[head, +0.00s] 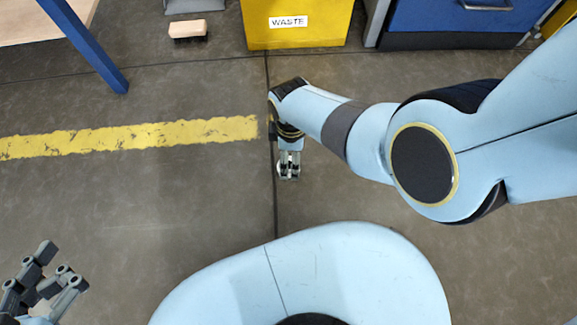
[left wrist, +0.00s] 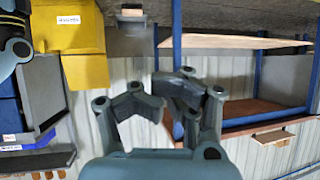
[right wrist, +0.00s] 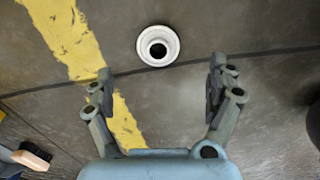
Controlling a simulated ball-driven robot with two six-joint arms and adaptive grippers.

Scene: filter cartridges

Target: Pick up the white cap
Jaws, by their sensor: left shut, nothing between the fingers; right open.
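The white cap (right wrist: 158,46) is a round ring-like piece with a dark hole in its middle. It lies on the grey floor in the right wrist view, ahead of my right gripper (right wrist: 160,80). The fingers are spread and empty, and the cap is apart from them, slightly beyond the tips. In the head view my right gripper (head: 288,170) points down over the floor; a pale patch shows between its fingers, but I cannot tell if it is the cap. My left gripper (head: 48,283) is shut and empty at the lower left. Its fingers meet in the left wrist view (left wrist: 165,100).
A yellow bin labelled WASTE (head: 297,38) and a blue cabinet (head: 450,17) stand at the back. A brush (head: 188,29) lies left of the bin. A blue table leg (head: 88,48) is at the upper left. The floor around the yellow stripe (head: 130,138) is clear.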

